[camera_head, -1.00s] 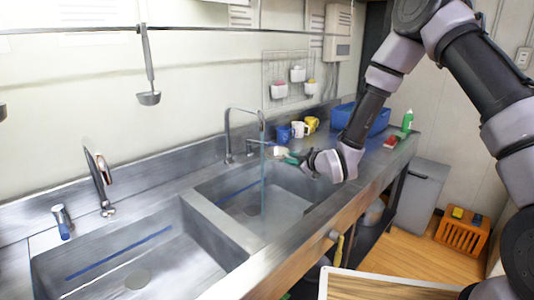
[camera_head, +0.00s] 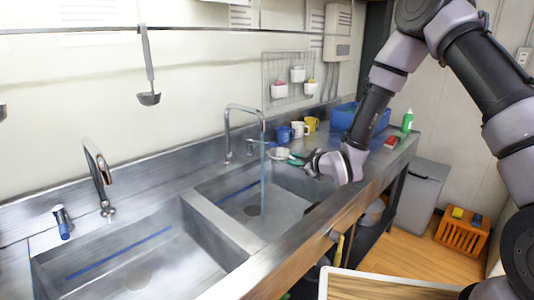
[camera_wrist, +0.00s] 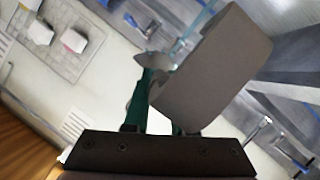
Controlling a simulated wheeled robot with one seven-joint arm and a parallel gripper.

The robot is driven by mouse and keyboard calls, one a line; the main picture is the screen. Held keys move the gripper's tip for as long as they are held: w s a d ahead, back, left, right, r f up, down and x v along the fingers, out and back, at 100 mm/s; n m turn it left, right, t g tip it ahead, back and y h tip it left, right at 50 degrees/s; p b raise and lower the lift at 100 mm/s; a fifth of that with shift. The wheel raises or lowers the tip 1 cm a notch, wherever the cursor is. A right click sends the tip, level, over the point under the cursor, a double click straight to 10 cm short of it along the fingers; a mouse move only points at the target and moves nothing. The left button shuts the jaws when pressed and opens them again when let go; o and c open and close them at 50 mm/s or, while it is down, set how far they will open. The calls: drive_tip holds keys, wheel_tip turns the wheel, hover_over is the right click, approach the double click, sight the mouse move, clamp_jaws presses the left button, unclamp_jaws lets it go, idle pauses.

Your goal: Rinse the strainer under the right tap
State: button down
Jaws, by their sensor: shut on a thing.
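The strainer, with a small pale bowl (camera_head: 279,153) and a green handle (camera_head: 296,160), is held over the right basin. My gripper (camera_head: 311,162) is shut on the green handle, which also shows in the wrist view (camera_wrist: 141,103). The right tap (camera_head: 228,128) is a tall curved metal spout. A thin bluish water stream (camera_head: 263,185) falls from it into the right basin (camera_head: 285,203). The bowl is just right of the stream in the head view; I cannot tell if they touch. In the wrist view, a grey finger hides part of the strainer.
The left tap (camera_head: 97,175) stands over the left basin (camera_head: 150,250). Blue, white and yellow mugs (camera_head: 299,129) stand behind the strainer. A blue tub (camera_head: 345,115), red block (camera_head: 391,142) and green bottle (camera_head: 407,120) are further right. A ladle (camera_head: 149,97) hangs at left.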

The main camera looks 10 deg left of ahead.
idle(0.5)
drive_tip(key=shift+s+d+r, duration=0.75)
drive_tip(key=shift+d+r, duration=0.3)
drive_tip(key=shift+s+d+r, duration=0.7)
drive_tip(key=shift+d+r, duration=0.3)
